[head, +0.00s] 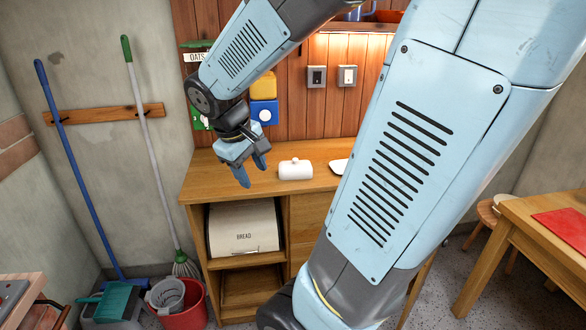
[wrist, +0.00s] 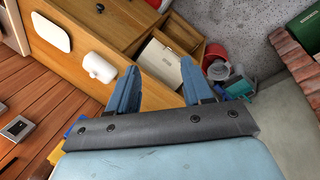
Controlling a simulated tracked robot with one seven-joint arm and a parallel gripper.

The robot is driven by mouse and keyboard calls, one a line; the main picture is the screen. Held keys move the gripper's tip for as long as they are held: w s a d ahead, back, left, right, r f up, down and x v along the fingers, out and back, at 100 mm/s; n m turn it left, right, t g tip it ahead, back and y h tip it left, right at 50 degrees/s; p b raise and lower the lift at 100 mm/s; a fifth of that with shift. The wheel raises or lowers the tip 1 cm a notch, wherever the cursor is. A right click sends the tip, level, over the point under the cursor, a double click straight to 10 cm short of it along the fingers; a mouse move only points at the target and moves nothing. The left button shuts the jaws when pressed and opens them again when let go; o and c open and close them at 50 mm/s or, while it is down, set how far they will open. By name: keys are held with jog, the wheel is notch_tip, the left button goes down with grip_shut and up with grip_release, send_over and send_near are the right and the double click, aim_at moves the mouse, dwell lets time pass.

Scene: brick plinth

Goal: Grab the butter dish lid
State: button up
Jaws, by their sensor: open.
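The butter dish lid (head: 295,170) is white and rounded with a small knob on top. It sits on the wooden cabinet top in the head view, and it also shows in the wrist view (wrist: 99,67), left of the fingers. My gripper (head: 252,174) is open and empty, above the front left part of the cabinet top, left of the lid and apart from it. In the wrist view both blue fingers of my gripper (wrist: 157,82) are spread with nothing between them. A white dish (wrist: 51,32) lies beside the lid, partly hidden by my arm in the head view.
The wooden cabinet (head: 310,210) holds a bread bin (head: 243,228) on its shelf. Yellow and blue containers (head: 263,98) stand behind my arm at the back wall. A red bucket (head: 186,305), mop and broom stand at left. A table (head: 530,235) is at right.

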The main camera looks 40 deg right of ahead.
jog(key=w+d+f+n+g+h, duration=0.3)
jog(key=w+d+f+n+h, duration=0.45)
jog(key=w+d+f, duration=0.35)
jog(key=n+t+h, duration=0.5)
jog(key=n+h, duration=0.2)
jog(key=n, duration=0.3)
send_near(294, 160)
jog(key=shift+y, duration=0.25)
jog(key=d, duration=0.2)
jog(key=w+d+r, duration=0.1)
jog(key=shift+w+d, duration=0.1)
jog(key=shift+d, duration=0.3)
jog(key=shift+w+d+f, duration=0.15)
jog(key=shift+d, duration=1.25)
jog(key=shift+w+d+f, duration=0.1)
jog(key=shift+d+f, duration=0.05)
jog(key=shift+d, duration=1.2)
jog(key=shift+c, duration=0.2)
grip_shut()
